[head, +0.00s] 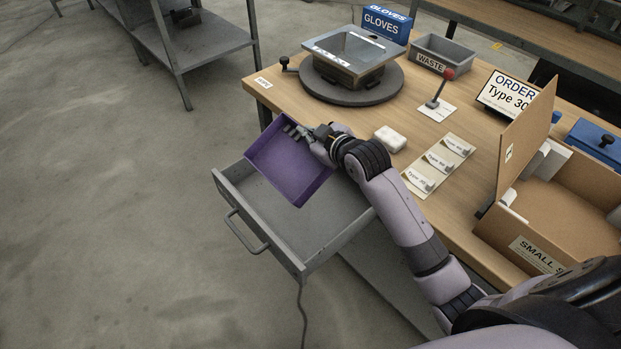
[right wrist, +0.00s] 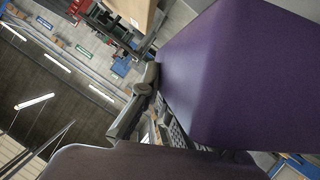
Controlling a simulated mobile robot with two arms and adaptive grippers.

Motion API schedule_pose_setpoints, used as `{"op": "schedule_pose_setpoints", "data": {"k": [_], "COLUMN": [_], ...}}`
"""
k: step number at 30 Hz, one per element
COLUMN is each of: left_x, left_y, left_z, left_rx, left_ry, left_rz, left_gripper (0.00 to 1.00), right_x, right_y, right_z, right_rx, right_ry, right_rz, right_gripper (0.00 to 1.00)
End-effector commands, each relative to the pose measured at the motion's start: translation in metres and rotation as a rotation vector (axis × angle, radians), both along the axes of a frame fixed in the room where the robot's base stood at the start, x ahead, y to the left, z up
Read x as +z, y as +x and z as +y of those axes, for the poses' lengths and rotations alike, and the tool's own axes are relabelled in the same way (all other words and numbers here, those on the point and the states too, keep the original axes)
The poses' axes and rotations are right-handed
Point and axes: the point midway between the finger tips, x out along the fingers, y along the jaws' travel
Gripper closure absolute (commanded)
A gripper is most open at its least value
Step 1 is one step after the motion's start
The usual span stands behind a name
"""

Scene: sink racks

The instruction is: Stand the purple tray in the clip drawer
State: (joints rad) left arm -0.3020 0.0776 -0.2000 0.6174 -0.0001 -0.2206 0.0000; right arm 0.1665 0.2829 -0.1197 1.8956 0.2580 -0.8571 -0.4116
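The purple tray (head: 290,178) is tilted over the open grey clip drawer (head: 322,261), near its far left part. Its open side faces up toward the head camera. I cannot tell whether it touches the drawer. My right gripper (head: 304,134) is at the tray's upper right side, with its fingers closed on the tray wall. In the right wrist view the tray (right wrist: 245,75) fills the right side, close against a dark finger (right wrist: 140,100). My left gripper is not in view. The near part of the drawer is empty.
The drawer handle (head: 245,232) faces left. On the wooden bench are a round turntable (head: 335,92) with a metal box, a white block (head: 390,138), type cards (head: 438,165), a waste bin (head: 440,58) and an open cardboard box (head: 560,205).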

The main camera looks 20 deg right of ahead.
Motion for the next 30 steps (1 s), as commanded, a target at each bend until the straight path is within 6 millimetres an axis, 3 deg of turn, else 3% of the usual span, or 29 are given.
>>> {"op": "schedule_pose_setpoints", "data": {"k": [1, 6, 10, 16, 24, 30], "left_x": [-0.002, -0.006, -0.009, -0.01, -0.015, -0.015], "left_y": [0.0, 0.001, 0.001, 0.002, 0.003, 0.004], "left_z": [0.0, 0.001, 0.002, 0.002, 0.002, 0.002], "left_rx": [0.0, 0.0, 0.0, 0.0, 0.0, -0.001], "left_ry": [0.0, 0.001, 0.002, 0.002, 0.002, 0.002], "left_rz": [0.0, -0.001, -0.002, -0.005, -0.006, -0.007], "left_gripper": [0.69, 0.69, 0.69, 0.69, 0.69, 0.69], "right_x": [-0.016, -0.061, -0.086, -0.102, -0.139, -0.141], "right_y": [0.0, -0.001, 0.0, 0.0, 0.0, 0.0], "right_z": [0.0, 0.0, 0.0, 0.0, 0.0, 0.0], "right_rx": [-0.001, -0.002, -0.002, -0.001, -0.001, -0.001], "right_ry": [0.002, 0.003, 0.004, 0.002, 0.003, 0.001], "right_rz": [0.004, 0.004, 0.001, -0.002, -0.002, -0.003], "right_gripper": [1.0, 1.0, 1.0, 1.0, 1.0, 1.0]}}
